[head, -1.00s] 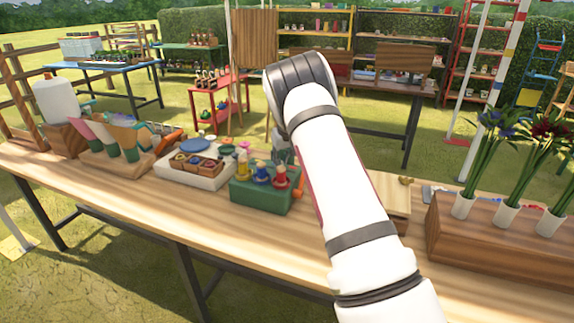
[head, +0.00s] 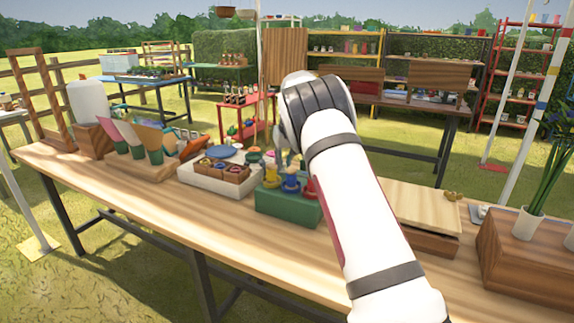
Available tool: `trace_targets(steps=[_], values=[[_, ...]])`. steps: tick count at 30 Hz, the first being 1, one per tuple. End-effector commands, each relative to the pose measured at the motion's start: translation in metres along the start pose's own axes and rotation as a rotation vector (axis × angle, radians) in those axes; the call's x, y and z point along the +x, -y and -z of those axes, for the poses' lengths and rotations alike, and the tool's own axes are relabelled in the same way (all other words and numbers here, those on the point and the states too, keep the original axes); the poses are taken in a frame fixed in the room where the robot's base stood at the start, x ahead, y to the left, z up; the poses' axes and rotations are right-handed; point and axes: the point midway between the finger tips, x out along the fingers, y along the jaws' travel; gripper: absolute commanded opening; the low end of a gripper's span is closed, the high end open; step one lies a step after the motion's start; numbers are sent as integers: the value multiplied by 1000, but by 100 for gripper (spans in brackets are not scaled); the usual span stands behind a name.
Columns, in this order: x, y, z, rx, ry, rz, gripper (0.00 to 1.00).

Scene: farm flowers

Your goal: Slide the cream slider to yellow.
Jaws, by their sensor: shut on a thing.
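My white arm reaches forward over the wooden table and bends down at a dark wrist joint. Only a small grey part of my gripper (head: 284,148) shows below that joint, behind the green box; its fingertips and what they hold are hidden. I cannot make out a cream slider or a yellow mark for it. The green box (head: 288,210) stands just left of my arm, with a yellow, a blue and a red knob-like piece on top.
The table (head: 150,200) also bears a white tray (head: 215,184) with a small wooden box, a rack of coloured paper-wrapped cones (head: 135,140), a pale-lidded box (head: 418,205) right of my arm, and a wooden planter (head: 520,262). Bare tabletop lies along the front edge.

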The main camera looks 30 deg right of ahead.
Motion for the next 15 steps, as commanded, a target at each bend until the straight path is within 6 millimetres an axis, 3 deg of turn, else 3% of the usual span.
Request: trace_targets(steps=[6,7,9,15], values=[[-1,2,4,-3,-13,1,0],[-1,2,4,-3,-13,1,22],[-1,3,4,-3,-13,2,38],[0,2,3,-3,-9,2,38]])
